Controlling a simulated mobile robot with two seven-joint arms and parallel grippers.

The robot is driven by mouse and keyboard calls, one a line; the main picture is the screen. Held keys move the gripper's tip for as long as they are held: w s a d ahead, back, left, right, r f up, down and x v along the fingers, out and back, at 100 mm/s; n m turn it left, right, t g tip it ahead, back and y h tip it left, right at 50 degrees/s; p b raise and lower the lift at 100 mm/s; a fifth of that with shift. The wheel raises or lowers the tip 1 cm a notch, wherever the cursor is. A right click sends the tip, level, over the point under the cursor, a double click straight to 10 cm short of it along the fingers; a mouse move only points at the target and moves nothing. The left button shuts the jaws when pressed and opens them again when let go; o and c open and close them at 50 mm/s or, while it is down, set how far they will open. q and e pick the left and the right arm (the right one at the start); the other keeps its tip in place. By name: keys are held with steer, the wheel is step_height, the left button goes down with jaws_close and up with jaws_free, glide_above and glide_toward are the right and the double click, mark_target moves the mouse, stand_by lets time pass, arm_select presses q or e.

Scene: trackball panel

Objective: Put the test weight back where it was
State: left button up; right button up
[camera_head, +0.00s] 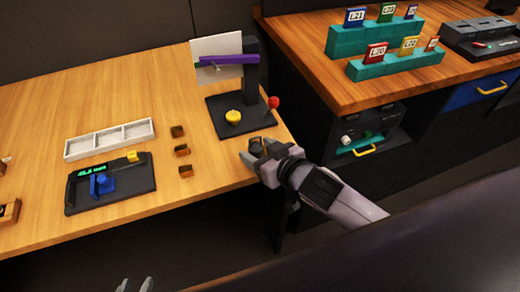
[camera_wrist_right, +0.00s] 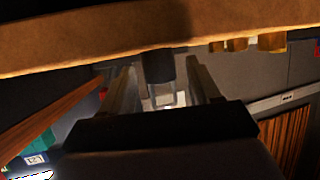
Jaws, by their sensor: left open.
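My right gripper (camera_head: 256,149) is at the right edge of the wooden table, near the black stand. It is shut on a small dark cylinder, which looks like the test weight (camera_head: 256,143). In the right wrist view the dark weight (camera_wrist_right: 158,66) sits between the fingers, below the wooden edge that crosses the top. Only the fingertips of my left gripper (camera_head: 135,285) show, apart and empty, at the bottom edge.
The black stand (camera_head: 215,104) has a purple bar (camera_head: 229,60), a yellow knob (camera_head: 233,117) and a red ball (camera_head: 273,102). Several brown blocks (camera_head: 184,151) and a white tray (camera_head: 110,139) lie near the scale. A second table (camera_head: 300,45) holds label racks.

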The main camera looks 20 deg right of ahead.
steer(key=shift+r, duration=0.25)
steer(key=v, duration=1.2)
steer(key=s+d+f, duration=0.1)
steer(key=s+f, duration=0.1)
steer(key=f, duration=0.3)
steer(key=s+f+g+h+p, duration=0.1)
steer(key=s+f, duration=0.1)
steer(key=f, duration=0.4)
steer(key=s+d+f+m+g+h+p, duration=0.1)
steer(key=s+f, duration=0.1)
steer(key=f, duration=0.4)
steer(key=shift+s+d, duration=0.35)
